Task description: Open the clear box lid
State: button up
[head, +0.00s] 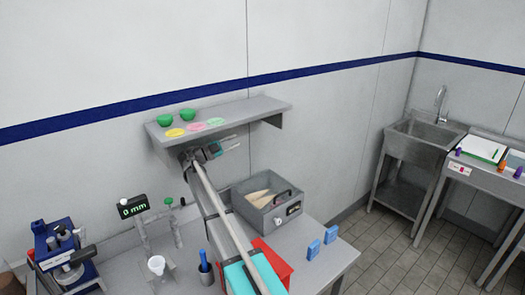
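A grey box (262,219) stands on the bench right of my arm. Pale beige pieces (260,196) show through its top, and a dark handle (282,198) sits at its right edge. The lid is clear and hard to make out; it looks closed. A small light panel with a dark knob is on the box front. My gripper (236,142) is in the air above and behind the box, near the shelf's front edge and apart from the box. Its two fingers point right, look spread and hold nothing.
A wall shelf (250,109) with green bowls and coloured discs is close above my gripper. On the bench are a red bin (276,262), blue blocks (314,249), a blue tool holder (205,272) and a display reading 0 mm (132,207). A sink (420,132) stands right.

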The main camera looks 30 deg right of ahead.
notch_tip(320, 180, down, 10)
jog(key=b, duration=0.9)
jog(key=shift+r, duration=0.25)
jog(key=shift+d, duration=0.1)
jog(key=p+x, duration=0.3)
jog(key=x, duration=1)
jog(key=shift+d, duration=0.3)
jog(key=shift+r, duration=0.1)
grip_shut()
jog(key=shift+c, duration=2.1)
grip_release()
